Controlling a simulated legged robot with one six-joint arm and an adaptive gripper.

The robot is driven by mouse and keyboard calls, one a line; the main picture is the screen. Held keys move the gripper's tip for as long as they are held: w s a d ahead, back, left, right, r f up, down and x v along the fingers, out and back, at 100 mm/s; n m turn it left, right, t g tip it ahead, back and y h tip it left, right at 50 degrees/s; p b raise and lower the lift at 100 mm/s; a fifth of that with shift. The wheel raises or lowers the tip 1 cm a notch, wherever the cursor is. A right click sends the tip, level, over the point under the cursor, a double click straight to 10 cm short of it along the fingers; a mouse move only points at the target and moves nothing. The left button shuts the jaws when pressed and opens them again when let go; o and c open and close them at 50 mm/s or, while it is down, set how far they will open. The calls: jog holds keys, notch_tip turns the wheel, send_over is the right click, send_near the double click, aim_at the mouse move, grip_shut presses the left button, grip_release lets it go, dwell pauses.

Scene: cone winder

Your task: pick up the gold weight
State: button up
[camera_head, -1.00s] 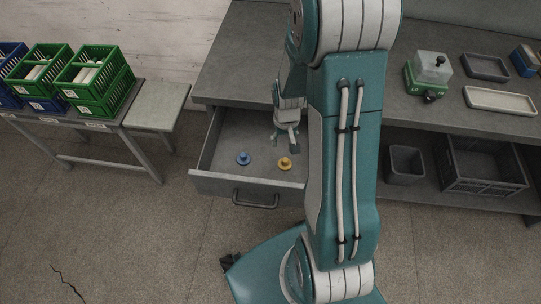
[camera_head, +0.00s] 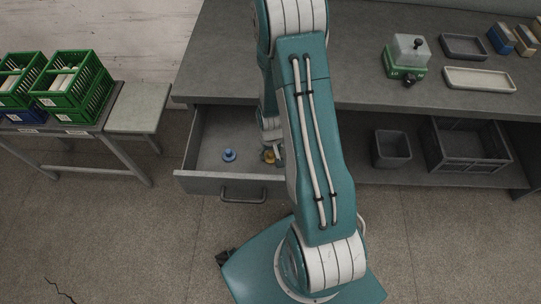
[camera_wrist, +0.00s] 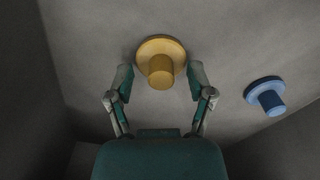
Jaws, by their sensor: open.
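The gold weight (camera_wrist: 161,70) has a round base and a narrower knob, and stands on the drawer floor. In the head view the gold weight (camera_head: 268,157) is partly hidden by my arm and gripper. In the wrist view my gripper (camera_wrist: 160,82) is open, with one finger on each side of the gold weight's knob. I cannot tell whether either finger touches it. My gripper also shows in the head view (camera_head: 272,152), low inside the drawer and mostly hidden by my arm.
A blue weight (camera_wrist: 267,96) stands beside the gold one, on the same drawer floor. A green device (camera_head: 405,62) and trays sit on the worktop (camera_head: 355,60). Green crates (camera_head: 75,86) stand at left.

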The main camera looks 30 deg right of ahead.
jog(key=shift+d+f, duration=0.1)
jog(key=shift+f, duration=0.05)
jog(key=shift+a, duration=0.3)
grip_shut()
jog(key=shift+d, duration=0.1)
